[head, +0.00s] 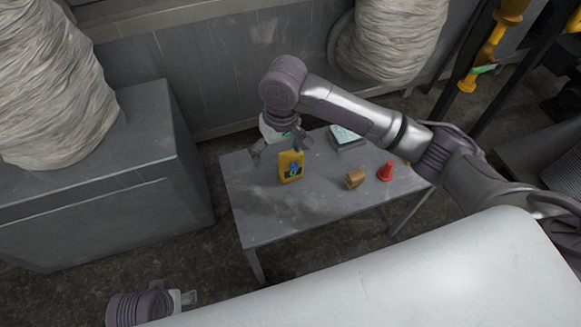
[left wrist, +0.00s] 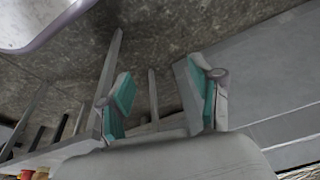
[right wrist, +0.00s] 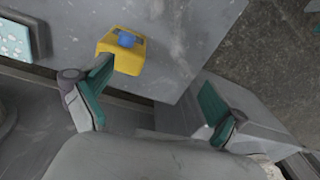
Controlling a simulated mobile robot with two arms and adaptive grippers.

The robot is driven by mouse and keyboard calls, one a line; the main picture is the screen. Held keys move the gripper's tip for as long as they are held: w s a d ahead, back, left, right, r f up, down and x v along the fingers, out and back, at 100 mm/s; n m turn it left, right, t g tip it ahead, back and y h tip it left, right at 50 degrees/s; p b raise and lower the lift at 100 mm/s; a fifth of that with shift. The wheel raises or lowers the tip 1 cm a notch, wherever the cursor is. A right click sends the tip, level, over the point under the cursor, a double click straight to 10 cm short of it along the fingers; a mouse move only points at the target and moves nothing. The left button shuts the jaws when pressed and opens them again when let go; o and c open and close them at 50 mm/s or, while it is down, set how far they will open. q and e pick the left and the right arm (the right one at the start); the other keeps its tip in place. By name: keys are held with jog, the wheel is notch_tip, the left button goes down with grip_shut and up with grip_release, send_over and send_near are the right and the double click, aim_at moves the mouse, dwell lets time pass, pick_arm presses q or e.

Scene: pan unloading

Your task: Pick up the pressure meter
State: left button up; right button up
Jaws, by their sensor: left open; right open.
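The pressure meter appears to be the yellow block (head: 290,166) with a blue round part on its face. It stands upright near the left part of the grey table's back half. My right gripper (head: 282,148) is open and empty, just behind it in the head view. In the right wrist view, the yellow meter (right wrist: 133,62) lies beyond the fingertips, close to the left finger and outside the gap; I cannot tell whether they touch. My left gripper (head: 186,298) is open and empty, low and away from the table; the left wrist view shows its fingers apart (left wrist: 163,95).
The grey table (head: 265,222) also holds a brown block (head: 355,178), a red cone (head: 387,172) and a pale patterned box (head: 345,138). A grey cabinet (head: 100,215) stands to the left. The table's front left is clear.

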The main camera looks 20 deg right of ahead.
aim_at(288, 155)
jog(key=shift+m+h, duration=0.5)
jog(key=shift+m, duration=0.1)
jog(key=w+d+r, duration=0.2)
jog(key=d+r, duration=0.1)
jog(key=shift+w, duration=0.15)
jog(key=shift+w+d, duration=0.2)
notch_tip(288, 155, down, 8)
jog(key=shift+f+b, duration=0.1)
jog(key=shift+b, duration=1.1)
jog(key=f+b, duration=0.1)
jog(key=f, duration=0.2)
jog(key=shift+d+b, duration=0.35)
jog(key=shift+d, duration=0.05)
jog(key=shift+f, duration=1.1)
pick_arm(q)
jog(key=shift+t, duration=0.9)
jog(key=r, duration=0.3)
jog(key=w+r, duration=0.1)
jog(key=r, duration=0.1)
jog(key=shift+d+r, duration=0.15)
jog(key=shift+d, duration=0.05)
pick_arm(e)
jog(key=shift+c, duration=0.3)
jog(key=c, duration=1.2)
